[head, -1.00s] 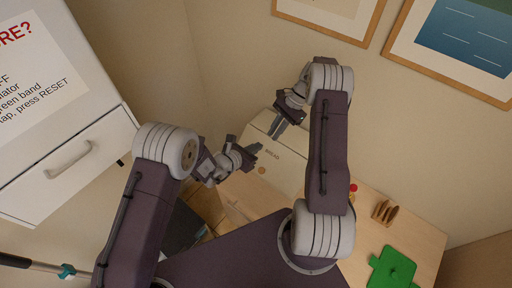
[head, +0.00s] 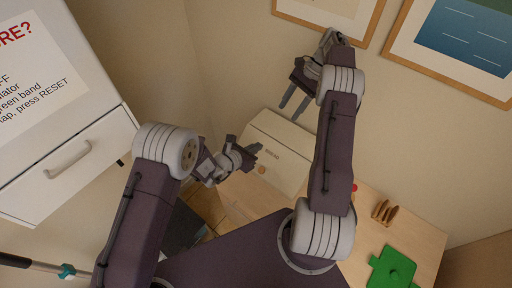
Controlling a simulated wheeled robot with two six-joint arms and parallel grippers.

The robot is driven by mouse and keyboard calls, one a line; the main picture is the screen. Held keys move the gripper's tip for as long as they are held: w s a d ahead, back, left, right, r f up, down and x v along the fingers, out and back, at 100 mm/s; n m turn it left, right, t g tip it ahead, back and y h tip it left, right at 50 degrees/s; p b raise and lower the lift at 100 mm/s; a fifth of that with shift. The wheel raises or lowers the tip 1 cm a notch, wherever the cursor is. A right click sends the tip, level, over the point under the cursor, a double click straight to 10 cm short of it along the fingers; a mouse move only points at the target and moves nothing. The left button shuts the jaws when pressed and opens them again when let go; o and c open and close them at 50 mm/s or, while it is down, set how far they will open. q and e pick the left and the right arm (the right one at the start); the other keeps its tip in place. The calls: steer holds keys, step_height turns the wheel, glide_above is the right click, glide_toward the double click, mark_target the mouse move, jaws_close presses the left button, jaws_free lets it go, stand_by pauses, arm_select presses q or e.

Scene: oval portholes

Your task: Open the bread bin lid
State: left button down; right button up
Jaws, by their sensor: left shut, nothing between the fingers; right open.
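The bread bin (head: 285,165) is a cream box marked "BREAD" with a round tan knob (head: 261,169) low on its front. It stands at the back left of the wooden table, and its lid looks shut. My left gripper (head: 256,150) is shut and empty, just left of the bin's front near the lettering; I cannot tell whether it touches. My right gripper (head: 293,104) is open and empty, above the bin's back edge, fingers pointing down. My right arm hides the bin's right end.
The wooden table (head: 355,241) holds a toast rack (head: 384,211), a green board (head: 391,269) and a small red item (head: 354,188), partly hidden. A white cabinet with a drawer (head: 68,160) stands at left. Framed pictures (head: 455,45) hang on the wall behind.

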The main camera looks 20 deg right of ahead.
steer(key=shift+d+r, duration=0.2)
steer(key=shift+r, duration=0.15)
